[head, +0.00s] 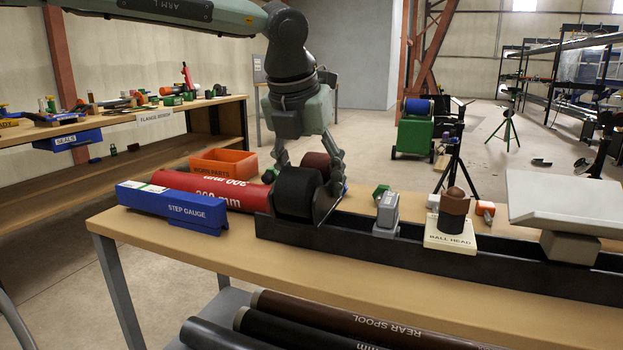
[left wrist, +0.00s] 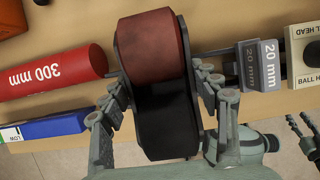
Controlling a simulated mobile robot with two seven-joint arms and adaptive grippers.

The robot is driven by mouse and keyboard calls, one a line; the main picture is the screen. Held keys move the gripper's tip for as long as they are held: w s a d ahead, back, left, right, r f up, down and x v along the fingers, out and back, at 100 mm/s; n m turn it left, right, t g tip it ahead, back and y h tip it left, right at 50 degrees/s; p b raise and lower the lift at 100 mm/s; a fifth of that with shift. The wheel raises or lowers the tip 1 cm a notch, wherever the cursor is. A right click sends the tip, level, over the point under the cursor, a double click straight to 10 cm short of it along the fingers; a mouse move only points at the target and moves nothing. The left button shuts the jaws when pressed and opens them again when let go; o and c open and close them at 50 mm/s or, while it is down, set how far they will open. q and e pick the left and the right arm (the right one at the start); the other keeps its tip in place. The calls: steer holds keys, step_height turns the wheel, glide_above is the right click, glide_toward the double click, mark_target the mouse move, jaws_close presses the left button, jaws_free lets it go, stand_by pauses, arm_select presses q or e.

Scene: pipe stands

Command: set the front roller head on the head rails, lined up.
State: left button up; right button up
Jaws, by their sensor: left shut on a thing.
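The front roller head, a black roller (head: 294,196) with a brown-red roller (head: 318,162) behind it, is at the left end of the dark head rails (head: 345,243). In the left wrist view the roller head (left wrist: 153,45) fills the middle. My left gripper (head: 305,180) comes down from above and is shut on it, one finger on each side; it also shows in the left wrist view (left wrist: 160,76). The roller head's underside is hidden, so I cannot tell whether it touches the rails. Finger-like shapes (left wrist: 303,132) at the right edge there look like my right gripper, cut off.
A red 300 mm pipe (head: 215,189) and a blue step gauge (head: 172,207) lie left of the rails. A grey 20 mm block (head: 387,211) and a ball head plate (head: 449,238) stand right of the roller head. Pipes (head: 340,322) lie below the table's front edge.

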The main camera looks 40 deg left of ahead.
stand_by(0.6)
arm_select(q)
steer(key=o, duration=2)
steer(key=shift+c, duration=0.2)
steer(key=shift+f, duration=0.15)
steer(key=shift+p+v, duration=0.85)
steer(key=shift+v, duration=2.15)
steer(key=shift+s, duration=0.1)
